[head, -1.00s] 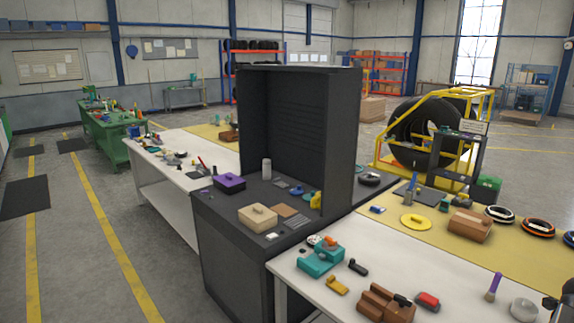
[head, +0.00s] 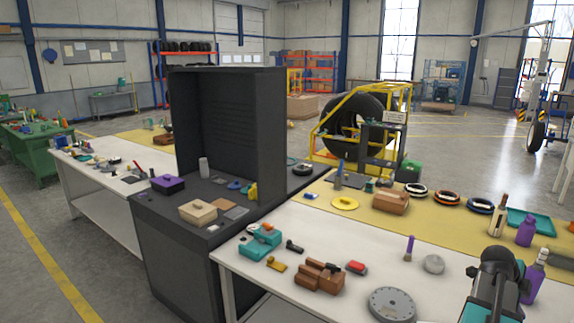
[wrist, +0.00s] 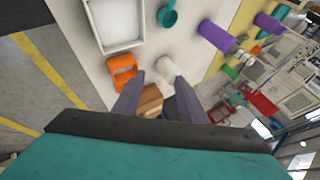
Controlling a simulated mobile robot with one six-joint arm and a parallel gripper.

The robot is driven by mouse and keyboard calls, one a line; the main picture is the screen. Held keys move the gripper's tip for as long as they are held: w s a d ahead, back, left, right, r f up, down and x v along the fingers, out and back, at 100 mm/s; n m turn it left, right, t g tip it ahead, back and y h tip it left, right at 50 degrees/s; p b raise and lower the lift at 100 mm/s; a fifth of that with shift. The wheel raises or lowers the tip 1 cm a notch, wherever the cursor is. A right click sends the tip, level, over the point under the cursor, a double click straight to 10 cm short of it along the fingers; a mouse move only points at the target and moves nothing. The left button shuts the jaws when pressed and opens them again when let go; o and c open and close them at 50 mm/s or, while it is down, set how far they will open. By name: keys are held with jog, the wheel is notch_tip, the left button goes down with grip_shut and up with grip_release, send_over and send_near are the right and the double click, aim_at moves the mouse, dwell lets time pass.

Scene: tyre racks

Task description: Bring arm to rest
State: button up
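My gripper (wrist: 160,82) shows in the wrist view with its two grey fingers apart and nothing held between them. It hangs over a white table (wrist: 185,20). Beyond the fingers are a white cylinder (wrist: 165,67) and a brown block (wrist: 150,100), partly hidden by the fingers. My arm (head: 497,280), dark with teal parts, enters the head view at the lower right, over the front white table (head: 345,235). I cannot make out the fingers in that view.
Near my arm stand a purple bottle (head: 533,278) and a grey disc (head: 392,304). A black cabinet (head: 228,130) rises left of the table. An orange item (wrist: 121,73) and a white tray (wrist: 116,24) lie near the fingers. Open floor (head: 30,270) is at the left.

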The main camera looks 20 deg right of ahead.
jog(key=w+a+f+n+t+y, duration=0.1)
jog(key=w+a+f+n, duration=0.5)
jog(key=a, duration=0.4)
jog(key=w+a+f+n+t+y, duration=0.15)
jog(key=w+a+f+n, duration=0.25)
jog(key=w+a, duration=0.4)
jog(key=w+a+f+n+y, duration=0.2)
jog(key=w+a+f+n, duration=0.35)
jog(key=a, duration=0.55)
jog(key=s+a+f+n+g+y, duration=0.1)
jog(key=a+f+n, duration=0.35)
jog(key=a, duration=0.75)
jog(key=a+f+n+y, duration=0.1)
jog(key=a+f+n, duration=0.4)
jog(key=a, duration=0.7)
jog(key=s+a+f+n+g+y, duration=0.1)
jog(key=a+f+n+y, duration=0.15)
jog(key=a+n, duration=0.65)
jog(key=s+a+f+m+g+b, duration=0.2)
jog(key=s+f+g+b, duration=0.3)
jog(key=s+f, duration=2)
notch_tip(320, 180, down, 4)
jog(key=m+b, duration=0.1)
jog(key=b, duration=0.4)
jog(key=shift+s+a+r+h, duration=0.15)
jog(key=shift+s+a+h, duration=0.15)
jog(key=shift+h, duration=0.1)
jog(key=shift+g, duration=0.25)
